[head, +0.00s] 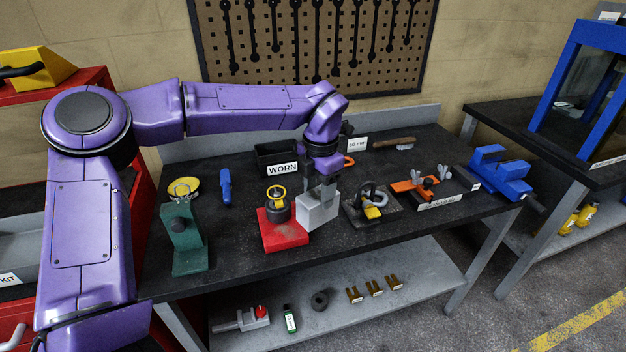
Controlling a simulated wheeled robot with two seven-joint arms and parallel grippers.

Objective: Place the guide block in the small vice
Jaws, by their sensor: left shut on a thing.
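My left gripper (320,191) reaches down over the middle of the bench, shut on a light grey block (318,213), which looks like the guide block. The block is below the fingers, just right of a red base; whether it touches the bench is hard to tell. A blue vice (494,173) stands at the right end of the bench, apart from the block; it looks like the small vice. Its jaw gap is too small to make out. My right gripper is not in view.
The red base (284,236) carries a dark, yellow-ringed part. A dark clamp fixture (370,207) and an orange fixture (414,187) stand between block and vice. A green stand (186,240) is at left, a black WORN bin (277,158) behind. The lower shelf (340,325) holds small parts.

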